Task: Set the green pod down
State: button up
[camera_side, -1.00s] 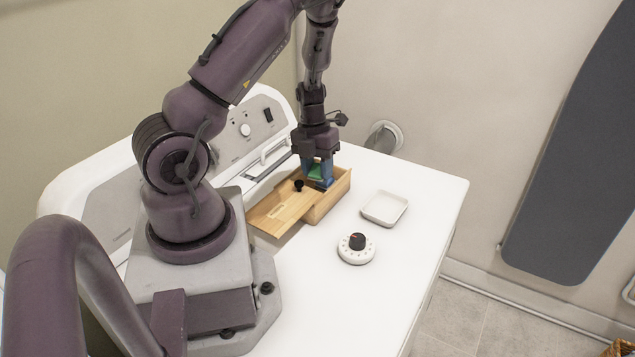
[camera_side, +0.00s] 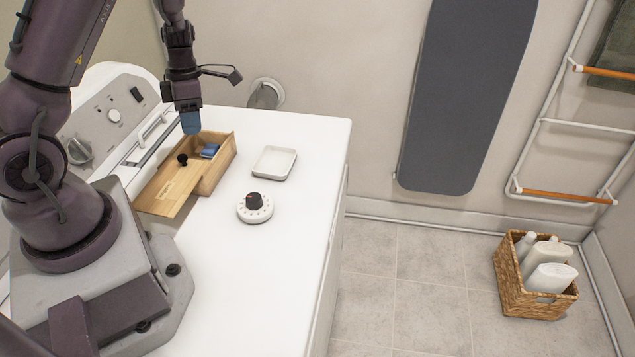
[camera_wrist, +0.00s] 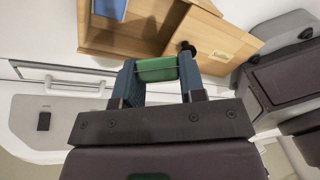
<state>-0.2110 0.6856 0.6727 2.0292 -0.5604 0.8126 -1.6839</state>
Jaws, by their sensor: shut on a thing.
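The green pod (camera_wrist: 157,69) lies crosswise between the two blue fingers of my gripper (camera_wrist: 156,75) in the wrist view. My gripper is shut on it. In the side view my gripper (camera_side: 191,123) hangs above the back end of the wooden box, clear of it. The pod cannot be made out there.
The wooden box (camera_side: 220,163) has its lid (camera_side: 165,190) slid partly off, with a black knob. A blue pod (camera_side: 209,150) is inside. A shallow white tray (camera_side: 274,176) and a white dial timer (camera_side: 255,210) stand on the white top, with clear room around them.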

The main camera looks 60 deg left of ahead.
jog(key=m, duration=0.3)
jog(key=shift+w+d+r, duration=0.15)
jog(key=shift+w+d, duration=0.15)
jog(key=shift+d, duration=0.1)
jog(key=w+d+r+m+t+y, duration=0.15)
jog(key=w+d+m, duration=0.25)
jog(key=d+m, duration=0.45)
jog(key=w+d+r+m+y, duration=0.1)
jog(key=w+d+r+m, duration=0.35)
jog(key=m, duration=0.75)
jog(key=w+d+r+m+t+y, duration=0.1)
jog(key=w+d+m, duration=0.2)
jog(key=d+m, duration=0.65)
jog(key=n+t, duration=0.3)
jog(key=t, duration=0.1)
send_near(281, 161)
jog(key=shift+s+a+r, duration=0.1)
jog(key=shift+a+r, duration=0.45)
jog(key=shift+a, duration=0.2)
jog(key=shift+t, duration=0.85)
jog(key=shift+w+d+f, duration=0.1)
jog(key=shift+w+f, duration=0.25)
jog(key=shift+f, duration=0.75)
jog(key=shift+w+f, duration=0.4)
jog(key=shift+f, duration=0.7)
jog(key=shift+w+d+f, duration=0.1)
jog(key=shift+w+f, duration=0.25)
jog(key=shift+f, duration=0.8)
